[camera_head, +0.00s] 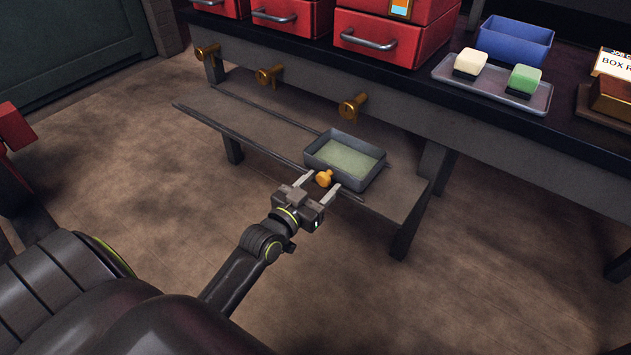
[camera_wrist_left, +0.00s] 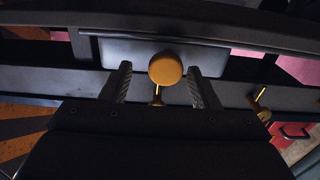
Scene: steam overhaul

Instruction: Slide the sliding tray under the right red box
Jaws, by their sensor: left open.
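The sliding tray (camera_head: 316,160), a grey box with a pale green inside, sits on the low shelf under the workbench, toward the shelf's right end. An orange-yellow knob (camera_head: 324,178) sticks out from its front. My left gripper (camera_head: 319,187) is open, with one finger on each side of the knob. The left wrist view shows the round knob (camera_wrist_left: 165,69) between the two spread fingers, with gaps on both sides; I cannot tell any contact. The right red box (camera_head: 385,42), with a silver handle, stands on the bench above and left-to-right farthest right of the red boxes. My right gripper is not in view.
Rails (camera_head: 240,145) run along the shelf, and its left part is empty. Several brass knobs (camera_head: 353,105) stick out from the bench front above the shelf. A bench leg (camera_head: 408,225) stands right of the tray.

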